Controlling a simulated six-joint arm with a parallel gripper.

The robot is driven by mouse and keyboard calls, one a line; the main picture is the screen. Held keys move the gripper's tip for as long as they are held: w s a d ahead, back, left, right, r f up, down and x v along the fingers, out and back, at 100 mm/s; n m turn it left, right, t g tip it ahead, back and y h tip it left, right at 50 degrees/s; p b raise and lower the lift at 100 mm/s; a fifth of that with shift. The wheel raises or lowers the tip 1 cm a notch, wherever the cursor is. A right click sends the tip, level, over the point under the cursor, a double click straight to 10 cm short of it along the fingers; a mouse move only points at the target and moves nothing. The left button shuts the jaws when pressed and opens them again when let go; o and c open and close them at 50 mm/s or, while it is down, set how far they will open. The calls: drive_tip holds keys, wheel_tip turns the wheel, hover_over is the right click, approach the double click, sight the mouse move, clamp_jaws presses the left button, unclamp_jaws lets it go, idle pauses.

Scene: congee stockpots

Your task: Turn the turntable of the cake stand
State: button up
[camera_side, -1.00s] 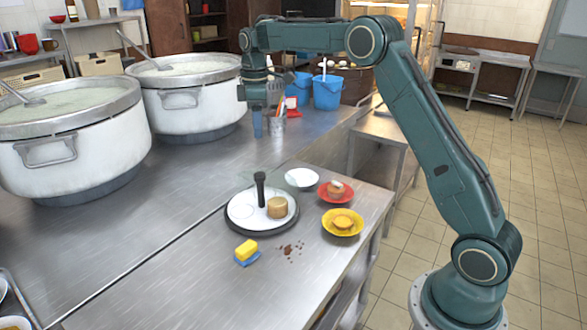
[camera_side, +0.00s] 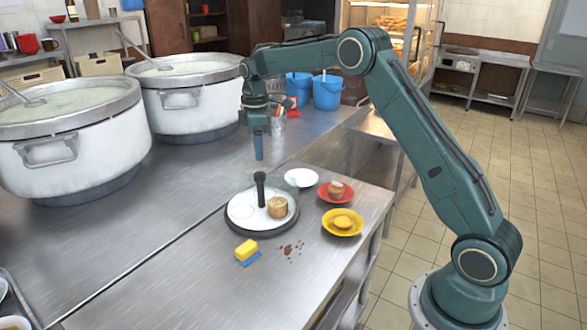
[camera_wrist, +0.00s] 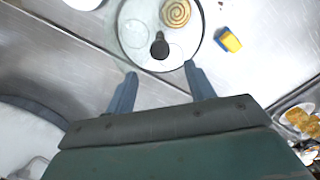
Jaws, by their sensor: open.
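The cake stand has a round white turntable (camera_side: 241,212) with a dark rim. A black upright post (camera_side: 260,188) stands on it, off its middle, and a round brown pastry (camera_side: 277,207) sits to the right of the post. My gripper (camera_side: 258,157) hangs above the steel counter, pointing down, behind the stand and apart from it. In the wrist view, the two blue fingers (camera_wrist: 160,72) are spread with nothing between them. The post's dark top (camera_wrist: 160,48) shows just beyond the fingertips, with the white turntable (camera_wrist: 135,14) around it and the pastry's swirled top (camera_wrist: 175,12) beyond.
A white bowl (camera_side: 301,177), a red plate (camera_side: 322,194) and a yellow plate (camera_side: 331,228), both holding food, stand right of the turntable. A yellow-and-blue sponge (camera_side: 246,252) and brown crumbs (camera_side: 290,250) lie in front. Large stockpots (camera_side: 75,150) fill the left.

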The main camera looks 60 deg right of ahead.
sight(260, 174)
wheel_tip(260, 174, down, 8)
drive_tip(key=shift+f, duration=0.1)
idle(0.4)
drive_tip(key=shift+c, duration=0.4)
clamp_jaws()
